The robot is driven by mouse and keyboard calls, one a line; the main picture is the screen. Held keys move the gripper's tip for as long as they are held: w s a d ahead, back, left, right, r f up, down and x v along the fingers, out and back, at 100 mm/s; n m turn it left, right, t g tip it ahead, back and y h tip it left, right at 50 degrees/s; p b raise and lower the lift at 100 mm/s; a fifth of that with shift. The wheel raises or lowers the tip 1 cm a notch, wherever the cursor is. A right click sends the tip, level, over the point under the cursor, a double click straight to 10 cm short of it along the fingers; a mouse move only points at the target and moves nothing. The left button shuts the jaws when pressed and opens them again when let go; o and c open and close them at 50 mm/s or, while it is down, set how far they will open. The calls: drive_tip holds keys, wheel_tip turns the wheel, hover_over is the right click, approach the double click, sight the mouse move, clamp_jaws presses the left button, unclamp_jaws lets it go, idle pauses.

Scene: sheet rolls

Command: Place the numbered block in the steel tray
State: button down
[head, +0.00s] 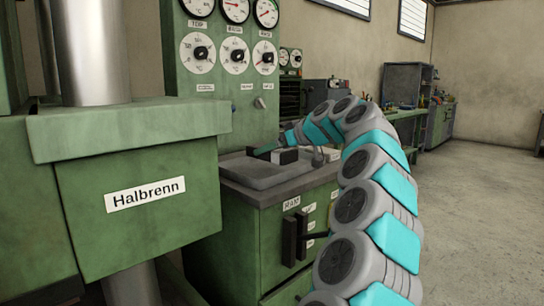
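The grey steel tray (252,179) lies on top of the green cabinet below the gauge panel. A small dark block with a pale face (285,156) is at the tray's back right part; no number is readable on it. I cannot tell if it rests in the tray or is held. My gripper (281,144) is at the end of my arm, which arches over from the right. It is right above or at the block. Its fingers are too small and overlapped to show whether they are open or shut.
The gauge panel (236,95) rises directly behind the tray. A green machine housing labelled Halbrenn (140,225) stands close on the left. A small grey fitting (318,157) and a pale item (332,155) are right of the block. Open floor (475,200) lies to the right.

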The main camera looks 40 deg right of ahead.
drive_tip(key=shift+w+d+f+p, duration=0.1)
drive_tip(key=shift+w+d+p, duration=0.35)
drive_tip(key=shift+w+d, duration=0.8)
drive_tip(key=shift+a+f, duration=0.1)
drive_tip(key=shift+f, duration=1.7)
drive_tip(key=shift+f, duration=0.15)
unclamp_jaws()
drive_tip(key=shift+r, duration=0.25)
drive_tip(key=b+v, duration=0.1)
drive_tip(key=v, duration=1.1)
drive_tip(key=shift+f+b, duration=0.1)
drive_tip(key=shift+b, duration=0.2)
drive_tip(key=shift+s, duration=0.15)
